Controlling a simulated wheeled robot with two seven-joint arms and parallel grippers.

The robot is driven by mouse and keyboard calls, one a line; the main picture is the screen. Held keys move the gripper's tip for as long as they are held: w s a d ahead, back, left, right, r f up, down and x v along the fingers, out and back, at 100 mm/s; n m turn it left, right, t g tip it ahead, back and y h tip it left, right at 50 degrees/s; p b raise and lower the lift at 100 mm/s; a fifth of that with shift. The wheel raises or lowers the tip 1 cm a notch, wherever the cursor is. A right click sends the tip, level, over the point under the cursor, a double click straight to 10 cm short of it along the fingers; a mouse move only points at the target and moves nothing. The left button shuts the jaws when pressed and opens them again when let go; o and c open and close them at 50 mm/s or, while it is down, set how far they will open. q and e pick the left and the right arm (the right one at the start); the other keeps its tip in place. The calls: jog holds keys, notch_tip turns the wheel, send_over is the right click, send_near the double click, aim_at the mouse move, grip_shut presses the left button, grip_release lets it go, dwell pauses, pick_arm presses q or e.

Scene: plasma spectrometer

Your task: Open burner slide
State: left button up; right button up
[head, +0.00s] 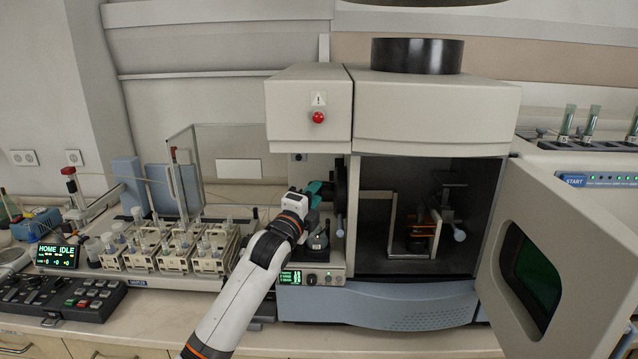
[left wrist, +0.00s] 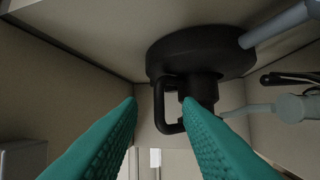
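The spectrometer (head: 430,110) stands at the centre with its large door (head: 560,255) swung open to the right. A black round part (head: 341,190) sits in the narrow bay left of the chamber. In the left wrist view a black round part (left wrist: 195,52) shows with a looped black handle (left wrist: 160,110) hanging below it. I cannot tell for sure which part is the burner slide. My left gripper (head: 315,190) has teal fingers beside that bay. In the wrist view its fingers (left wrist: 159,103) are apart, with the handle showing in the gap; the right fingertip overlaps it. No contact is clear.
Left of the spectrometer is a sampler with several racks of vials (head: 165,250) and a clear panel. A control panel (head: 311,278) is below my left gripper. A keypad (head: 65,298) is at the far left. The open door takes up the right side.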

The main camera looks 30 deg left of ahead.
pick_arm(q)
jog(key=shift+p+x, duration=0.35)
jog(key=shift+x, duration=1.2)
grip_shut()
